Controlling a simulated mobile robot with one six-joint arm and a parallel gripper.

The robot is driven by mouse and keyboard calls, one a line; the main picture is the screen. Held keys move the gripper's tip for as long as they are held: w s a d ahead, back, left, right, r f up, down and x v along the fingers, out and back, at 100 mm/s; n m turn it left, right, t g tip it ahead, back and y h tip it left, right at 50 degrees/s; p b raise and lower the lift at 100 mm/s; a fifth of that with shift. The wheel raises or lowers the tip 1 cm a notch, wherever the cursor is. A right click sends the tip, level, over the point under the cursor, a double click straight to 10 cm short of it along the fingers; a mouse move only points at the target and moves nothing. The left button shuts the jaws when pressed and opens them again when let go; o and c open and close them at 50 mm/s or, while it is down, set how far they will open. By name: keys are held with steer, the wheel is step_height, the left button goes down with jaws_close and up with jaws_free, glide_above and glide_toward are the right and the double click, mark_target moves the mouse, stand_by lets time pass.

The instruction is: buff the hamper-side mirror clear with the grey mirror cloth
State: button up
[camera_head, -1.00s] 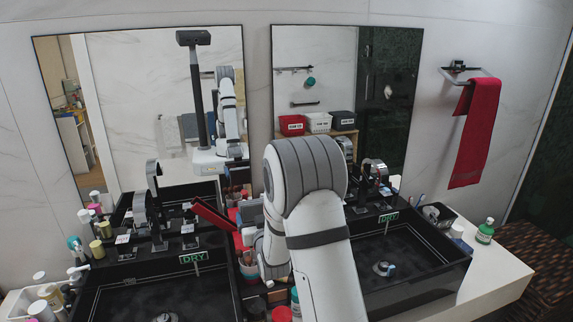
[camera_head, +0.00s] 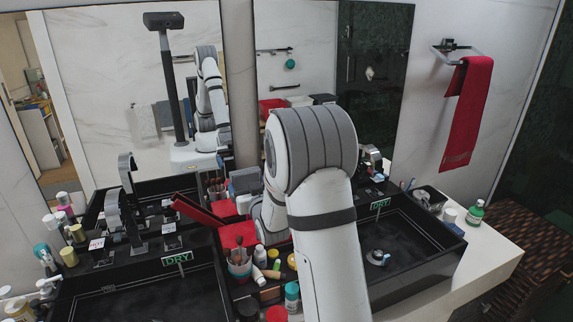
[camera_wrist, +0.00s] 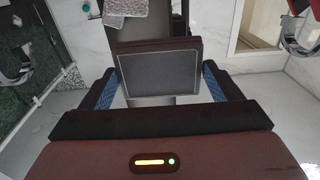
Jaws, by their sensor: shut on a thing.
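The right mirror (camera_head: 375,110) hangs on the marble wall behind the right basin, on the side of a brown woven thing that may be the hamper. Any haze on its glass is hard to tell. The left mirror (camera_head: 130,90) hangs beside it. My arm stands in front of the right mirror's lower left in the head view and hides my gripper there. In the wrist view my gripper (camera_wrist: 159,85) has its blue-padded fingers on either side of a flat grey pad with dark edges (camera_wrist: 158,75), apparently the grey mirror cloth. Contact with the glass cannot be told.
Cups, bottles and a red box (camera_head: 238,236) crowd the counter between the black basins. Taps stand behind the left basin (camera_head: 150,285). A red towel (camera_head: 468,110) hangs at right. A green bottle (camera_head: 475,212) stands near the counter's right end. The brown woven thing (camera_head: 525,235) is beyond it.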

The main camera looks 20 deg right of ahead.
steer(key=s+d+r+b, duration=0.35)
steer(key=d+r, duration=0.45)
steer(key=d, duration=0.3)
steer(key=shift+m+h, duration=0.3)
steer(key=shift+h, duration=0.1)
steer(key=w+p, duration=0.2)
steer(key=w, duration=0.4)
steer(key=shift+w, duration=0.75)
steer(key=shift+d, duration=0.1)
